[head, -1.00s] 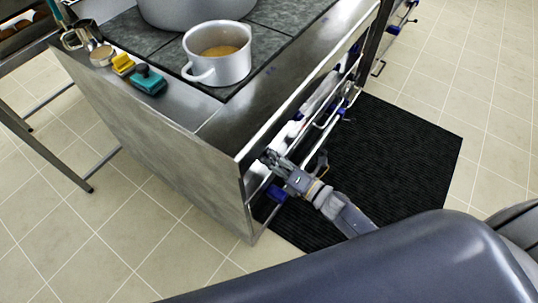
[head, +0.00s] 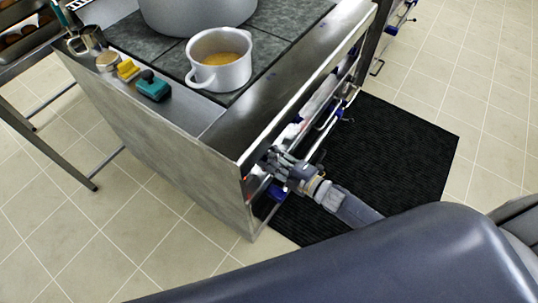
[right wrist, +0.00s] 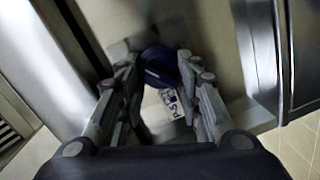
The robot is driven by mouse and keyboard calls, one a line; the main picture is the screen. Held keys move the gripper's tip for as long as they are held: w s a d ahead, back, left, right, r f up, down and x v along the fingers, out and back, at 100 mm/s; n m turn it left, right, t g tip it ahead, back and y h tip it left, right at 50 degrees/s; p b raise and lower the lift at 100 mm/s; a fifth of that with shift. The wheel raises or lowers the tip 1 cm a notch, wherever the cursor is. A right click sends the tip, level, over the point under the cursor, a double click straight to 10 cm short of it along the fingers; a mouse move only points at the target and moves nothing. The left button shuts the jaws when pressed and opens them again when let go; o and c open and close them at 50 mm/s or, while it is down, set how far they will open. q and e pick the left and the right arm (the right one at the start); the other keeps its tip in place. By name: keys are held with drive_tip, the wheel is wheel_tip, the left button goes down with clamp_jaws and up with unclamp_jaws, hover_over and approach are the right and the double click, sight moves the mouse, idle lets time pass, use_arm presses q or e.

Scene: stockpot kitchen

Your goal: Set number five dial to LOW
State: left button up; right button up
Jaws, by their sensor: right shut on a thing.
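A dark blue dial (right wrist: 160,64) sits on the stove's front panel in the right wrist view. My right gripper (right wrist: 157,60) has its two fingers on either side of this dial and is shut on it. A small white label (right wrist: 172,103) lies beside the dial, with a mark resembling a 5, rotated and blurred. In the head view my right gripper (head: 270,160) reaches the stove's front near its corner, and the gripped dial is hidden. Another blue part (head: 277,192) shows lower on the front. The dial's pointer and the LOW mark cannot be made out. My left gripper is not in view.
The stove top (head: 276,72) overhangs the front where my gripper works. On it stand a grey pot (head: 222,73) with yellowish contents and a larger pot (head: 195,12). Rails (head: 330,118) run along the front. A black mat (head: 400,150) lies on open floor.

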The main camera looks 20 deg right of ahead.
drive_tip(key=m, duration=0.6)
drive_tip(key=m+g+y, duration=0.1)
drive_tip(key=m, duration=0.2)
drive_tip(key=shift+w+d+r+m+p, duration=0.15)
drive_tip(key=shift+d+m+p, duration=0.1)
drive_tip(key=shift+m+p, duration=0.15)
idle(0.5)
drive_tip(key=o, duration=1.1)
drive_tip(key=shift+c, duration=0.2)
drive_tip(key=v, duration=1.2)
drive_tip(key=shift+w+d, duration=0.1)
drive_tip(key=shift+d, duration=0.05)
